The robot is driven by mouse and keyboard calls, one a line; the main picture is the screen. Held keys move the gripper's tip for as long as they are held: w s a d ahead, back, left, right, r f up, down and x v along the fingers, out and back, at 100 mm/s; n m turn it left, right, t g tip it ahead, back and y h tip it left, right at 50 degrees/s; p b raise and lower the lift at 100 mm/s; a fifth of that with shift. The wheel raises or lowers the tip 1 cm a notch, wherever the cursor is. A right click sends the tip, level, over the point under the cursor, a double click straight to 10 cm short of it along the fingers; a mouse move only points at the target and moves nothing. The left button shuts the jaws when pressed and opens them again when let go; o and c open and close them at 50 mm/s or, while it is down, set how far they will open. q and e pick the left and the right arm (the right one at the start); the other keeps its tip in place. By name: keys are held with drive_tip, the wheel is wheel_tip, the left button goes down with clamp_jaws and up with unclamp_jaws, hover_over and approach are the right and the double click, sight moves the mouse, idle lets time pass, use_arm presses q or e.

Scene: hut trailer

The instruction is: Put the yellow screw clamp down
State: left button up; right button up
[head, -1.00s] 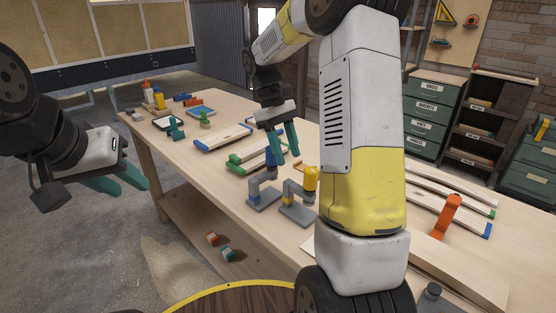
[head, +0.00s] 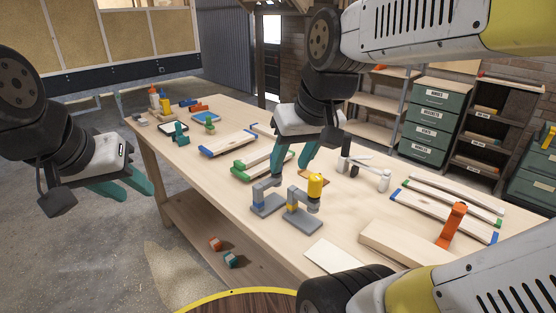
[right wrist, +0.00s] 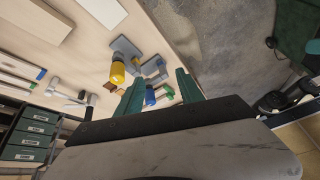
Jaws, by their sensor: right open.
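The yellow screw clamp (head: 315,186) stands upright on the workbench, its grey base flat on the top; it also shows in the right wrist view (right wrist: 117,74). A similar blue screw clamp (head: 267,202) stands just left of it, and its blue handle (right wrist: 150,96) shows between my right fingers in the right wrist view. My right gripper (head: 290,167) is open, above and behind the clamps, apart from the yellow one. Whether it touches the blue clamp I cannot tell. My left gripper (head: 131,191) is open and empty, left of the bench over the floor.
The workbench (head: 345,215) also carries wooden bars with green and blue ends, an orange clamp (head: 452,222) and a white-grey tool (head: 365,170). Bottles and small tools crowd the far left end.

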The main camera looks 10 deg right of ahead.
drive_tip(key=shift+s+a+f+m+t+y, duration=0.1)
drive_tip(key=shift+s+a+m+t+y, duration=0.1)
drive_tip(key=shift+s+t, duration=0.25)
drive_tip(key=shift+s+a+m+t+y, duration=0.15)
drive_tip(key=shift+s+m+t, duration=0.1)
drive_tip(key=shift+s, duration=0.4)
